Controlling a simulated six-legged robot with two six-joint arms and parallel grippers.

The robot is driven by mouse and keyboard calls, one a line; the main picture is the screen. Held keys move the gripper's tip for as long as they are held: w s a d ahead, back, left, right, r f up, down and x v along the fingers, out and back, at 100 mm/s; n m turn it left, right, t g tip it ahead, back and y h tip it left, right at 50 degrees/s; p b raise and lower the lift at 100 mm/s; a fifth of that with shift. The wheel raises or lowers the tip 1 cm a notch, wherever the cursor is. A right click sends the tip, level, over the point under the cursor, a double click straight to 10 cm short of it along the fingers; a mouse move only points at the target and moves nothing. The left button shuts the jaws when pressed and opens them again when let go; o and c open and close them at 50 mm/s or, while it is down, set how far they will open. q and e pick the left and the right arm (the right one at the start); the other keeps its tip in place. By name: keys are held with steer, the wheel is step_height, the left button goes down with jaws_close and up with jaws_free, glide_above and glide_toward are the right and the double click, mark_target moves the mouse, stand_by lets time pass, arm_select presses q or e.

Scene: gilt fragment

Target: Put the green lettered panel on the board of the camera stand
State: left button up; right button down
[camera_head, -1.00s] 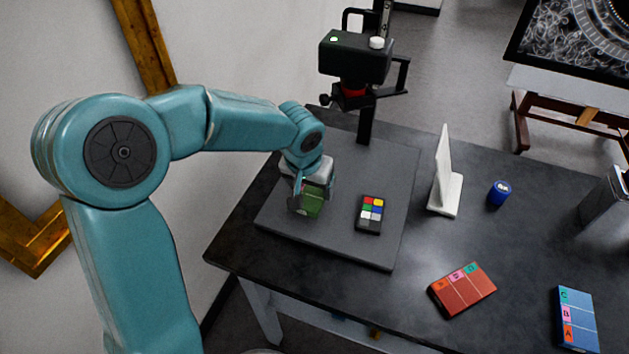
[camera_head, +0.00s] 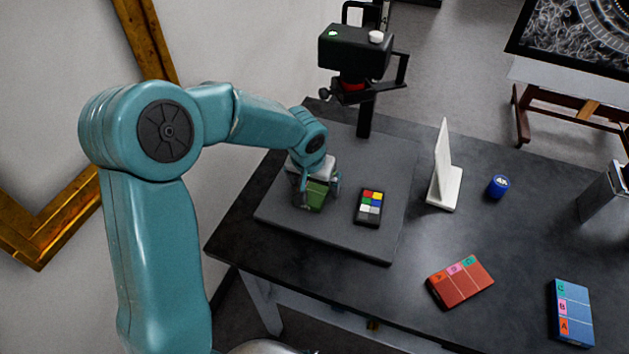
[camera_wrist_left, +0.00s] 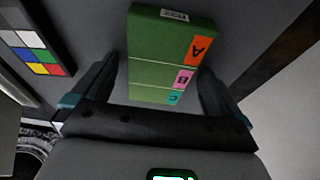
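The green lettered panel (camera_head: 317,196) is at the left part of the grey board (camera_head: 345,240) of the camera stand (camera_head: 355,52). In the wrist view the panel (camera_wrist_left: 158,60) shows orange, pink and teal patches lettered A, B, C along its right side. My left gripper (camera_head: 320,188) is over the panel with a finger on each side. The fingers look open, with a narrow gap beside the panel in the wrist view. The panel looks flat on the board; its underside is hidden.
A colour chart (camera_head: 369,208) lies on the board right of the panel. On the dark table (camera_head: 520,240) are a white upright stand (camera_head: 445,180), a blue can (camera_head: 498,187), a red panel (camera_head: 460,281) and a blue panel (camera_head: 571,312). Table between them is clear.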

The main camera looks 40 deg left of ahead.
mark_target(309, 195)
arm_select(q)
steer(key=shift+s+r, duration=0.1)
steer(key=shift+r+p, duration=0.3)
steer(key=shift+p, duration=0.05)
steer(key=v, duration=1.1)
steer(key=shift+r, duration=0.3)
steer(key=shift+s, duration=0.1)
steer(key=shift+s+f, duration=0.1)
steer(key=shift+s, duration=0.05)
